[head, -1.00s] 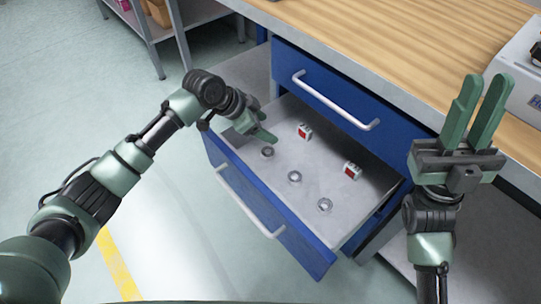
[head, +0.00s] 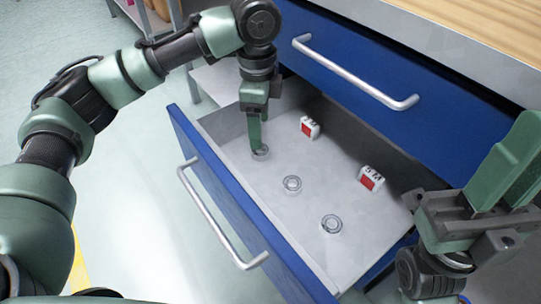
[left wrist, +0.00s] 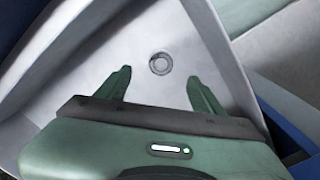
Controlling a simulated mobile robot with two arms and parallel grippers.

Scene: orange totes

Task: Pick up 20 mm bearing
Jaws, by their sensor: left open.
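Three metal ring bearings lie in the open drawer: a left bearing (head: 261,153), a middle bearing (head: 292,184) and a right bearing (head: 331,224). I cannot read which is 20 mm. My left gripper (head: 256,145) points down over the left bearing, its finger partly covering it. In the left wrist view one bearing (left wrist: 160,63) lies flat on the drawer floor, centred between the open fingers (left wrist: 160,85) and beyond their tips; nothing is held. My right gripper (head: 510,165) is raised at the right, its fingers apart and empty.
The blue drawer (head: 222,205) is pulled out, with grey walls around the bearings. Two small red and white boxes (head: 309,127) (head: 371,179) stand behind the bearings. A closed upper drawer (head: 350,75) with a handle sits above, under the wooden worktop (head: 470,30).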

